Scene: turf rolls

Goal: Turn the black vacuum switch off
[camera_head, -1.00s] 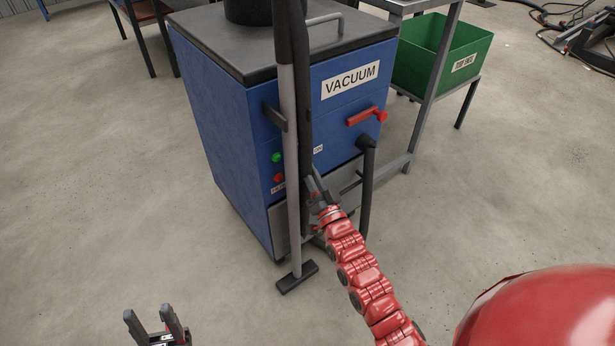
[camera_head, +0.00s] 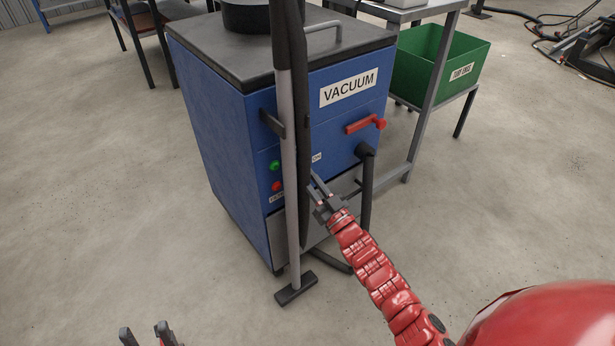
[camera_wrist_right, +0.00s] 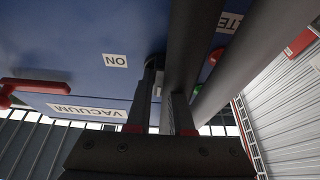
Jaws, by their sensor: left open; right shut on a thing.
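The blue vacuum unit (camera_head: 222,130) stands upright in the head view. A white ON label (camera_head: 316,157) is on its front and also shows upside down in the wrist view (camera_wrist_right: 115,60). The black switch cannot be made out clearly; the hose and my fingers cover the area beside the label. My right gripper (camera_head: 314,182) reaches that front panel, its fingers (camera_wrist_right: 166,90) at the dark hose beside the label. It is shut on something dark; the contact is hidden. My left gripper (camera_head: 145,334) is open and empty at the bottom edge, partly out of frame.
A black hose (camera_head: 304,100) and grey wand (camera_head: 289,160) run down the front. A red handle (camera_head: 362,124), green button (camera_head: 275,165) and red button (camera_head: 277,186) are on the unit. A green bin (camera_head: 425,68) stands on a rack at right.

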